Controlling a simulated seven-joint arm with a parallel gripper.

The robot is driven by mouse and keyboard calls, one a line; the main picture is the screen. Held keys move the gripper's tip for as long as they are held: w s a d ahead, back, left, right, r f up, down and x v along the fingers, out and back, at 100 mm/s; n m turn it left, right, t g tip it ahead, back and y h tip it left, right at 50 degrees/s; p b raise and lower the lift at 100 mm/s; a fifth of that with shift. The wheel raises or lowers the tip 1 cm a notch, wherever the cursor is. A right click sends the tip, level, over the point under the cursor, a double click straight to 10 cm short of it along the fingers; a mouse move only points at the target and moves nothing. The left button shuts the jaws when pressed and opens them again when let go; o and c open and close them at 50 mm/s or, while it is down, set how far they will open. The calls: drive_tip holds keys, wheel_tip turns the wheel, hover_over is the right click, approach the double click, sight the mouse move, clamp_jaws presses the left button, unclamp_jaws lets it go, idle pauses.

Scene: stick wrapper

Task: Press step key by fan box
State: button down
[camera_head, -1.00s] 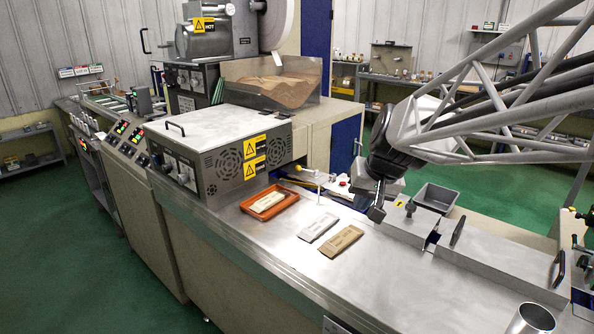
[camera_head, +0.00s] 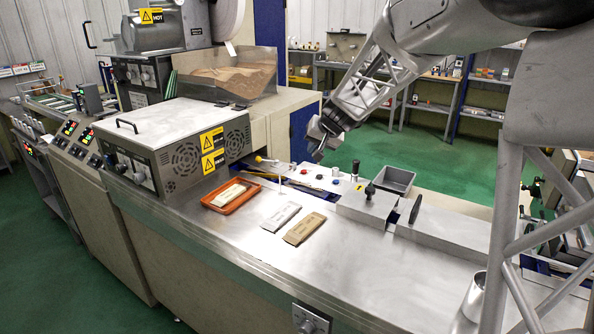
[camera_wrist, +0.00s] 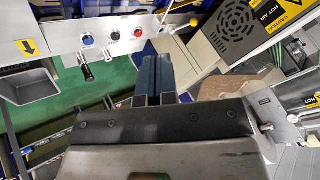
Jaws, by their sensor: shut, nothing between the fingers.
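The fan box (camera_head: 180,140) is a metal box with round grilles and yellow warning labels; its grille side also shows in the wrist view (camera_wrist: 230,28). No lettering on these is legible, so I cannot tell which is the step key. My gripper (camera_head: 317,156) is shut and empty, held above the panel area. In the wrist view its dark fingers (camera_wrist: 155,75) lie together, apart from the buttons.
An orange tray (camera_head: 210,203) holding a packet and two flat packets (camera_head: 281,216) (camera_head: 304,228) lie on the steel counter. A black-knobbed lever (camera_head: 354,170) rises from the panel. A grey bin (camera_head: 393,180) and metal covers with upright black handles (camera_head: 415,208) stand to the right.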

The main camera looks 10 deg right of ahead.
drive_tip(key=m+t, duration=0.2)
hover_over(319, 176)
wheel_tip(319, 176, down, 8)
drive_tip(key=shift+w+d+r, duration=0.2)
drive_tip(key=shift+d+r, duration=0.05)
drive_tip(key=shift+d, duration=0.2)
drive_tip(key=shift+f, duration=0.15)
drive_tip(key=shift+f, duration=4.25)
drive_tip(key=shift+f, duration=0.15)
drive_tip(key=shift+f, duration=0.25)
drive_tip(key=shift+f, duration=0.45)
drive_tip(key=shift+r, duration=0.9)
